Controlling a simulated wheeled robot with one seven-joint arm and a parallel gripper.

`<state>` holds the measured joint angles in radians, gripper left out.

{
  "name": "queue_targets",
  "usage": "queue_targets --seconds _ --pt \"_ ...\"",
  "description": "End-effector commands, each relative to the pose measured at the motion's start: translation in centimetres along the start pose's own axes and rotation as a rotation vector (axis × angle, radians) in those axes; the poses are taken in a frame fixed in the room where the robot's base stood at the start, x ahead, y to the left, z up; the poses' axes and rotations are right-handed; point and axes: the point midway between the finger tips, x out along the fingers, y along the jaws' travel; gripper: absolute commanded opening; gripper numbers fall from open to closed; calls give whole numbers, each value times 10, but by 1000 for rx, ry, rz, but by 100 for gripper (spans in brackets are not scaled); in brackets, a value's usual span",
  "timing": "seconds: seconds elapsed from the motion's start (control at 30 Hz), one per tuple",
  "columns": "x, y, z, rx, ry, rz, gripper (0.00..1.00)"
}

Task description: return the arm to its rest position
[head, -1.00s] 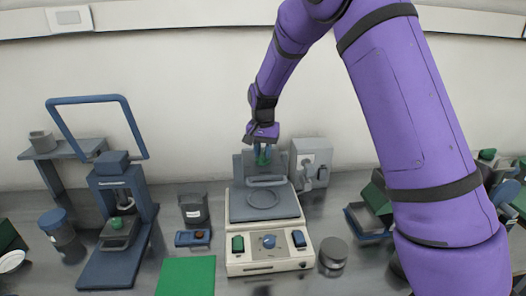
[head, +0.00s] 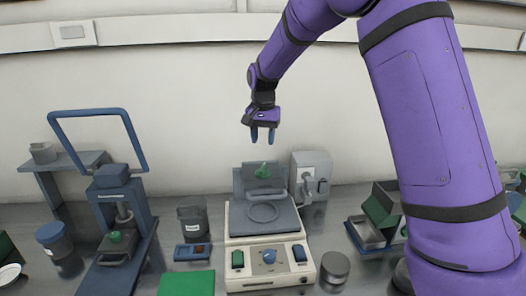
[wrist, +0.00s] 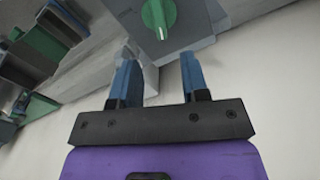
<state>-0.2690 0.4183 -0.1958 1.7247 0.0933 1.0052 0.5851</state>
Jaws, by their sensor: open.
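My gripper (head: 262,135) is at the end of my purple arm, in the upper middle of the head view, pointing down. Its two blue fingers are apart with nothing between them. It hangs above the grey upright panel with a green knob (head: 263,171) at the back of the cream device (head: 240,258), apart from it. In the wrist view, the open fingers (wrist: 157,80) show with the green knob (wrist: 158,14) beyond them at the top.
On the left stand a blue press-like stand (head: 125,200), a grey shelf (head: 68,162) and a dark jar (head: 193,217). A green mat (head: 187,284) lies in front. A grey box (head: 311,172) is right of the device. Green and grey bins (head: 378,215) stand further right.

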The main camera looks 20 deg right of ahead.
Motion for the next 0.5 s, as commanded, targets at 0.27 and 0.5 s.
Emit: queue_targets --seconds 0.27,0.5 --pt "-15 0 0 0 -1 1 42" --pt "-15 0 0 0 -1 1 42"
